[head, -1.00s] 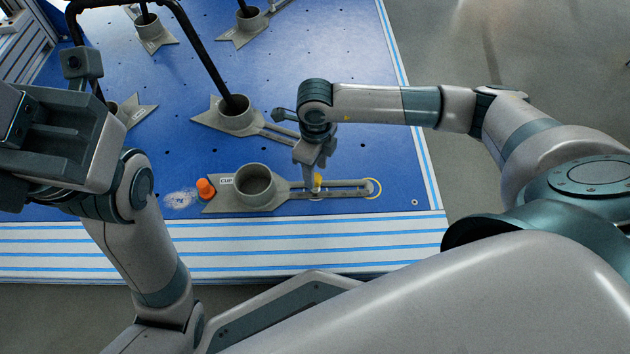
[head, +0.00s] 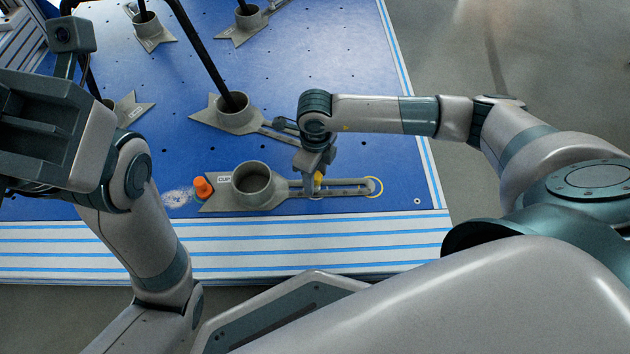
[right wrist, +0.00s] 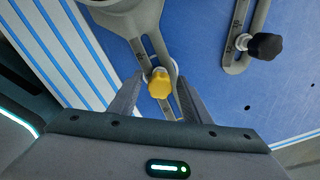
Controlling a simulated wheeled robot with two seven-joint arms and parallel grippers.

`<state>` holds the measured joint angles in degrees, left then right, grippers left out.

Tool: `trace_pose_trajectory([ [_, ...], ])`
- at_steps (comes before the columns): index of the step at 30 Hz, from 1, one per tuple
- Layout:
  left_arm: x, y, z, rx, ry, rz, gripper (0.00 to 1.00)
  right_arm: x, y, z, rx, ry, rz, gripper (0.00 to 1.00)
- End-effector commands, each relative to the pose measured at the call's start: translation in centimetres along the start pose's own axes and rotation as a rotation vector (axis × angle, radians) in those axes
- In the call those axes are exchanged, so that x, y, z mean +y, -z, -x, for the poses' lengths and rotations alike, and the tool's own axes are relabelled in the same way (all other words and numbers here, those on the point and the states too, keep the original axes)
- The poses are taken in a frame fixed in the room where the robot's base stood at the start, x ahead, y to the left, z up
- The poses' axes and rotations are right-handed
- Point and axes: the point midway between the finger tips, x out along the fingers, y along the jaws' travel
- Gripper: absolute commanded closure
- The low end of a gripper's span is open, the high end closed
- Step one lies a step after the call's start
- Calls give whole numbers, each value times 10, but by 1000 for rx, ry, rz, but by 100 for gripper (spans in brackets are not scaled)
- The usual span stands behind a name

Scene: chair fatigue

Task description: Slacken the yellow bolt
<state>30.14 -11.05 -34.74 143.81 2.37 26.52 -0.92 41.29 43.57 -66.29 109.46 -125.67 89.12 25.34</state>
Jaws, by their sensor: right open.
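The yellow bolt (right wrist: 159,84) has a lobed knob and sits in the slot of a grey clamp bracket (right wrist: 145,45). In the head view the yellow bolt (head: 318,178) is partly hidden by my right gripper (head: 314,184). The right gripper also shows in the right wrist view (right wrist: 158,98), open, with one finger on each side of the knob; I cannot tell whether they touch it. The same bracket (head: 335,187) lies near the board's front edge and carries an empty round cup (head: 253,184). My left arm is at the left, but its fingertips do not show.
An orange knob (head: 203,187) stands left of the bracket. A black knob (right wrist: 265,46) sits on the neighbouring bracket. Several other cups with black chair legs (head: 200,55) stand farther back on the blue board (head: 310,50).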

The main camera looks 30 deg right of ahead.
Motion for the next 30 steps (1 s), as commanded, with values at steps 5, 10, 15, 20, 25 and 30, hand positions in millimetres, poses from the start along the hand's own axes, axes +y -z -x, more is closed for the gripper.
trace_pose_trajectory([
  [5, -2, -4, -9, -1, 0, 0, 69, 0, 0, 3, 1, -1, -85, 56],
  [10, -3, -7, -19, -1, 0, -1, 69, 1, 0, 3, 1, -2, -204, 56],
  [15, -4, -10, -25, -1, 0, -1, 69, 1, 0, 2, 1, -2, -304, 56],
  [20, -4, -10, -26, -1, 0, -1, 69, 0, 0, 0, 0, 0, -339, 56],
  [25, -4, -10, -26, -1, 0, -1, 69, 0, 0, 0, 0, 0, -339, 56],
  [30, -4, -11, -27, -1, 0, -1, 69, 0, 0, 1, 0, 0, -349, 56],
])
